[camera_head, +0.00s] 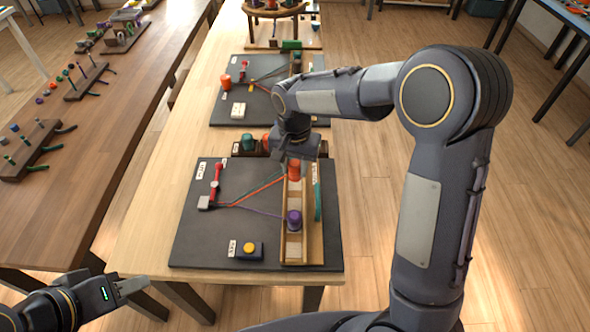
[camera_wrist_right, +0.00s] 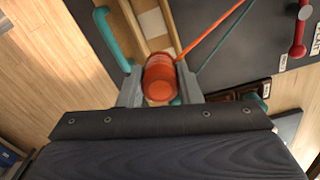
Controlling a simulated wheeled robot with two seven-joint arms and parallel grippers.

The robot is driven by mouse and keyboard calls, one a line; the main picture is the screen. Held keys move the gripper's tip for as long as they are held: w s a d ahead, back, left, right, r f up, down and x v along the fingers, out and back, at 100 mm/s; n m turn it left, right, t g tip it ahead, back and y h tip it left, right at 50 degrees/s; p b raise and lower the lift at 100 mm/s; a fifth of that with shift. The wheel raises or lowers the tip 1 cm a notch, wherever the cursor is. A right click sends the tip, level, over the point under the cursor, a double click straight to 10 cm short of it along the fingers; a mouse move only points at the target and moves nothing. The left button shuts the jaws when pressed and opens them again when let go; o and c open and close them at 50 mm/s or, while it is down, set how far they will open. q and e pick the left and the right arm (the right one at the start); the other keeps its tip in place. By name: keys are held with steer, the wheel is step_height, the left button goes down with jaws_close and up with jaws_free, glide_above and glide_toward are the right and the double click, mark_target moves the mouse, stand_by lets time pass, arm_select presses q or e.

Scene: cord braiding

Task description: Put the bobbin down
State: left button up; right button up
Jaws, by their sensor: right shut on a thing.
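My right gripper (camera_head: 296,155) is shut on an orange-red bobbin (camera_head: 294,167) at the far end of the wooden rack (camera_head: 315,255). The right wrist view shows the bobbin (camera_wrist_right: 160,80) between the two fingers, over or in the rack's channel; I cannot tell whether it touches the floor of it. A purple bobbin (camera_head: 294,220) stands in the rack nearer to me. My left gripper (camera_head: 128,290) is empty, low at the left; its finger gap is unclear.
The rack sits on a dark board (camera_head: 205,245) with a yellow button box (camera_head: 249,250) and a red-handled tool (camera_head: 216,175). A teal piece (camera_head: 317,203) lines the rack's right side. Behind are a dark holder with bobbins (camera_head: 248,143) and a second board (camera_head: 225,110).

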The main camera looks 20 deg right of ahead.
steer(key=w+f, duration=0.1)
steer(key=f, duration=0.1)
steer(key=w+d+f, duration=0.1)
steer(key=w+f, duration=0.1)
steer(key=shift+p, duration=0.3)
steer(key=shift+f, duration=1.4)
steer(key=shift+f, duration=0.1)
steer(key=shift+f+b, duration=0.3)
steer(key=o, duration=1)
steer(key=shift+r, duration=0.2)
